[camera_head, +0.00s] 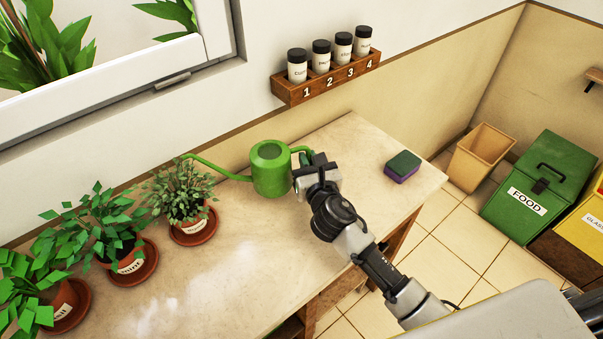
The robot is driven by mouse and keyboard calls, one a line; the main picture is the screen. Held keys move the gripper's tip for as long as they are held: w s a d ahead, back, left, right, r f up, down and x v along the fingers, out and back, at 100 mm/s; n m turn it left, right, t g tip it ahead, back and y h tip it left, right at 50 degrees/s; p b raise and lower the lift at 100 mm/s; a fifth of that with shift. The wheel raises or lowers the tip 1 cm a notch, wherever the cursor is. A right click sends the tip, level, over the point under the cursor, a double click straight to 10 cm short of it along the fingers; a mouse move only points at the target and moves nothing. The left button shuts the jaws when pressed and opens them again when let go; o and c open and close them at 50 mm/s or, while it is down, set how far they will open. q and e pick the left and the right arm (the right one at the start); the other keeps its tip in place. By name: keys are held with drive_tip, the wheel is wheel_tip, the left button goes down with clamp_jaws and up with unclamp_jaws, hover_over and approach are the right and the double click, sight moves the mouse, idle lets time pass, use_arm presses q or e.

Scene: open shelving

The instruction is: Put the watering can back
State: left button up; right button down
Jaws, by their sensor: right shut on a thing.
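The green watering can (271,172) is upright at the back of the counter, near the wall. Its long spout points left toward a potted plant, and its handle is on the right side. My right gripper (307,168) is shut on the can's handle; its fingers are partly hidden by the gripper body. I cannot tell whether the can's base touches the counter. My left gripper is not in view.
Three potted plants on saucers stand at left; the nearest to the can is a bushy plant (178,190). A sponge (403,166) lies right on the counter (230,270). A wall rack (327,82) holds several jars. A green FOOD bin (540,185) and a tan bin (481,157) stand on the floor.

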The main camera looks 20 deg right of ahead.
drive_tip(key=shift+w+a+f, duration=0.35)
drive_tip(key=shift+w+a, duration=0.1)
drive_tip(key=shift+w, duration=0.3)
drive_tip(key=shift+f, duration=0.3)
drive_tip(key=shift+f+b, duration=0.95)
drive_tip(key=shift+f, duration=0.8)
drive_tip(key=shift+f, duration=0.1)
drive_tip(key=c, duration=1.2)
unclamp_jaws()
drive_tip(key=shift+f, duration=0.1)
drive_tip(key=shift+o, duration=0.2)
